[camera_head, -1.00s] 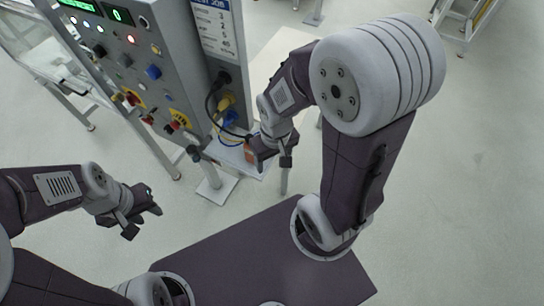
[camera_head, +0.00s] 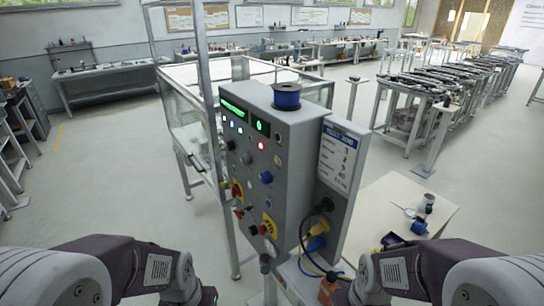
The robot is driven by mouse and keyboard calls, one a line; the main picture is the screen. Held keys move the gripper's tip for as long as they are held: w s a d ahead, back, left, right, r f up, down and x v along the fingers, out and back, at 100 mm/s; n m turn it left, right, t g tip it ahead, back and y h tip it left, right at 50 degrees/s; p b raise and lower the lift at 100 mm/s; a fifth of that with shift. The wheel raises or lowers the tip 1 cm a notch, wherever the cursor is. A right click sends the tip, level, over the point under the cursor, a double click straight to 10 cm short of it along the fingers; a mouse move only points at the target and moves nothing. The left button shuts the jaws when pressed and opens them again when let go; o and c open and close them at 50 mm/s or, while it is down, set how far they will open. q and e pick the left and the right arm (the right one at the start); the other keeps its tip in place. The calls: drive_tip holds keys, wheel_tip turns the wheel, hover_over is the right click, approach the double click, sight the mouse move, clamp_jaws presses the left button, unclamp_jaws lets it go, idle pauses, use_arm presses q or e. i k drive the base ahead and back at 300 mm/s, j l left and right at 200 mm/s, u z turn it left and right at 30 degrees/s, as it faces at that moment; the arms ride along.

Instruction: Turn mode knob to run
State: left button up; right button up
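The grey control panel (camera_head: 270,150) stands upright in the middle of the view. On its front are black knobs (camera_head: 246,159), a blue knob (camera_head: 266,177), and red controls on yellow plates, one higher (camera_head: 238,190) and one lower (camera_head: 269,227). Labels are too small to read, so I cannot tell which is the mode knob or where it points. My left gripper (camera_head: 208,297) is low at the bottom edge, left of the panel and apart from it; its fingertips are cut off. My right gripper (camera_head: 337,293) is below the panel's right side, beside an orange connector (camera_head: 326,291); its grip is unclear.
A blue spool (camera_head: 287,97) sits on top of the panel. Cables (camera_head: 316,234) hang at its right side. A pale table (camera_head: 405,205) with small items stands to the right. A glass-walled enclosure (camera_head: 185,110) is behind. Floor at left is free.

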sight(230, 145)
drive_tip(key=i+j+u, duration=0.1)
drive_tip(key=j, duration=0.35)
drive_tip(key=i+j+u, duration=0.1)
drive_tip(key=i+j, duration=0.2)
drive_tip(key=j, duration=0.2)
drive_tip(key=i+j+u, duration=0.15)
drive_tip(key=j, duration=0.25)
drive_tip(key=i+j+u, duration=0.1)
drive_tip(key=i+j, duration=0.25)
drive_tip(key=j, duration=0.1)
